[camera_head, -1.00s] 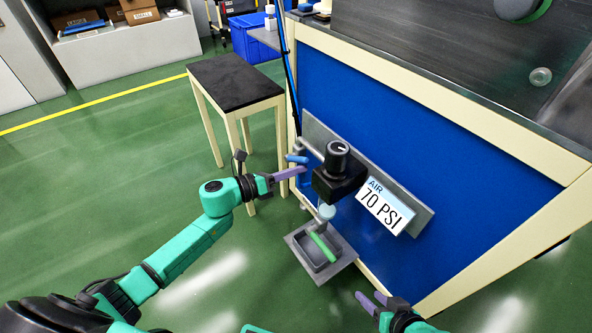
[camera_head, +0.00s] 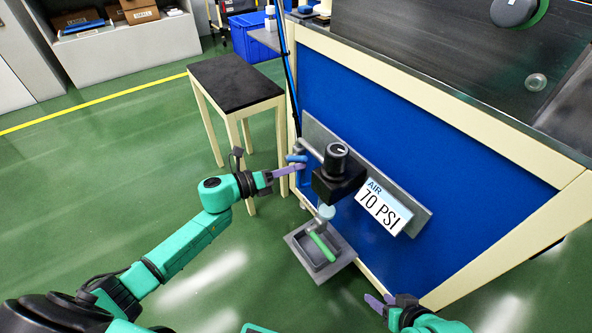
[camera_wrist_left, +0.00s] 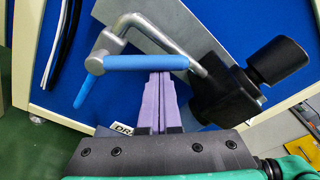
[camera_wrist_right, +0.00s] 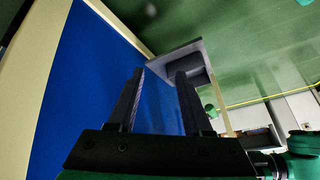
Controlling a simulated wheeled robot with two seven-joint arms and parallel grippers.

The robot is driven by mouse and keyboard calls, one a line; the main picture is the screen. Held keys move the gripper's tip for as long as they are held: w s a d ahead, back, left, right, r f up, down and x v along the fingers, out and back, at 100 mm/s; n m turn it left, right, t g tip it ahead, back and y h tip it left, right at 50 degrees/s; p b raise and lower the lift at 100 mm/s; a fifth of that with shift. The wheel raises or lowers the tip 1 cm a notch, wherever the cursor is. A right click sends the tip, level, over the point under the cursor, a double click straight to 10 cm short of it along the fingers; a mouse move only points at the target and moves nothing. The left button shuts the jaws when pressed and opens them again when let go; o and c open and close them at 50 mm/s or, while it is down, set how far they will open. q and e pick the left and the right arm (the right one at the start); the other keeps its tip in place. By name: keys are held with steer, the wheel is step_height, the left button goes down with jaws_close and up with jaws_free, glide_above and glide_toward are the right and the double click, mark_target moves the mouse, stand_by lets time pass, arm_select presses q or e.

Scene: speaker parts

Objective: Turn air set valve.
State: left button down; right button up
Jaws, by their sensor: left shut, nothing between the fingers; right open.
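The air set has a black regulator (camera_head: 338,180) with a round black knob (camera_head: 335,156); both also show in the left wrist view, the knob (camera_wrist_left: 278,60) at right. A grey pipe leads left from it to a valve with a blue handle (camera_head: 296,158). In the left wrist view the blue handle (camera_wrist_left: 130,63) lies crosswise just beyond my left fingertips. My left gripper (camera_head: 301,167) is shut and empty, its purple fingers (camera_wrist_left: 160,78) pressed together; I cannot tell whether they touch the handle. My right gripper (camera_head: 377,299) is open and empty, low beside the blue panel.
A white sign (camera_head: 383,207) reads AIR 70 PSI on the grey plate. Below the regulator, a green handle (camera_head: 321,246) sits above a grey tray (camera_head: 335,265). A small black-topped table (camera_head: 233,83) stands left of the blue-panelled bench (camera_head: 400,130). The green floor at left is clear.

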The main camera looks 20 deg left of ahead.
arm_select(q)
steer(key=r+n, duration=0.1)
steer(key=w+a+n+p, duration=0.1)
steer(key=r+n+h+p, duration=0.1)
steer(key=n, duration=0.1)
steer(key=shift+w+a+r, duration=0.15)
steer(key=shift+a+r, duration=0.1)
steer(key=shift+r, duration=0.1)
steer(key=shift+w+a+r+n, duration=0.1)
steer(key=shift+w+a+n, duration=0.1)
steer(key=shift+n, duration=0.3)
steer(key=shift+w+a+r+n, duration=0.1)
steer(key=shift+a+r+n, duration=0.05)
steer(key=shift+n, duration=0.15)
steer(key=shift+w+a+r+n, duration=0.3)
steer(key=shift+w+a+n, duration=0.35)
steer(key=shift+n, duration=0.25)
arm_select(e)
steer(key=s+d+r+g+h, duration=0.2)
steer(key=s+d+r, duration=0.1)
steer(key=d, duration=0.1)
steer(key=shift+d+g, duration=0.35)
steer(key=shift+g, duration=0.05)
arm_select(q)
steer(key=shift+s+a, duration=0.1)
arm_select(e)
steer(key=shift+s+a, duration=0.1)
